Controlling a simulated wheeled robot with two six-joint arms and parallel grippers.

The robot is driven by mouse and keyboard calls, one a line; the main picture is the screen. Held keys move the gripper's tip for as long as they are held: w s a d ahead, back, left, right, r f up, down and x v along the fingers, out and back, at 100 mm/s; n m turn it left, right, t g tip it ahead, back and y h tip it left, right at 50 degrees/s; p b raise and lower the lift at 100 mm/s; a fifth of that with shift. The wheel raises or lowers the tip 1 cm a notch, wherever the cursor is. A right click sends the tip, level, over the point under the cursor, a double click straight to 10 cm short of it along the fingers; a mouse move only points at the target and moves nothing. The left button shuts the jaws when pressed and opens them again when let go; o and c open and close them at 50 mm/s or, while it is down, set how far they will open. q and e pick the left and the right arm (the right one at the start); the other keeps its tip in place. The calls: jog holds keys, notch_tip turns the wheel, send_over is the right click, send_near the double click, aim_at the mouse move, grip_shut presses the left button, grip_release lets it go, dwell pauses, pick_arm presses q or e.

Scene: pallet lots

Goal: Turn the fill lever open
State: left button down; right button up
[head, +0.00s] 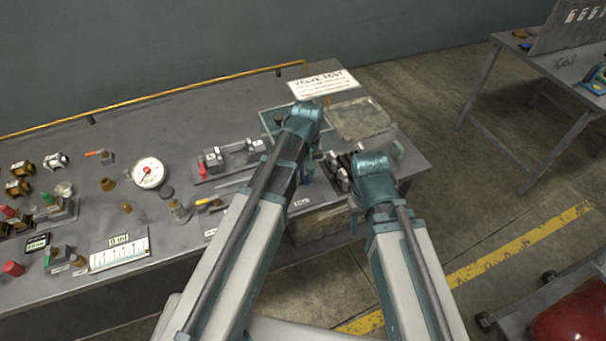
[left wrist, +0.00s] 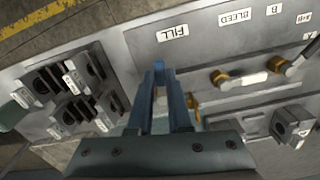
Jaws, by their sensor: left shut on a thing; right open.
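The label FILL (left wrist: 172,33) sits on a grey panel (left wrist: 205,58) in the left wrist view. My left gripper (left wrist: 160,78) has its blue fingers just below this label, shut on the fill lever, which is mostly hidden between the fingers. A brass piece (left wrist: 193,103) shows right beside the right-hand finger. In the head view my left wrist covers the gripping spot. My right gripper (head: 354,222) hangs low at the bench's front edge, open and apart from the panel, mostly hidden by its own wrist.
Brass-ended valves (left wrist: 222,80) lie right of my fingers, near the label BLEED (left wrist: 235,17). Black clamp blocks (left wrist: 75,90) stand close on the left. The bench (head: 120,125) carries a gauge (head: 149,173) and many small fittings.

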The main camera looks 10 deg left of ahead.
pick_arm(q)
jog(key=shift+w+d+n, duration=0.15)
jog(key=shift+d+n, duration=0.15)
jog(key=shift+n, duration=0.7)
jog(key=c, duration=1.1)
grip_release()
jog(key=shift+c, duration=0.2)
notch_tip(320, 180, up, 14)
jog(key=p, duration=1.3)
jog(key=shift+p, duration=0.4)
jog(key=shift+f, duration=0.15)
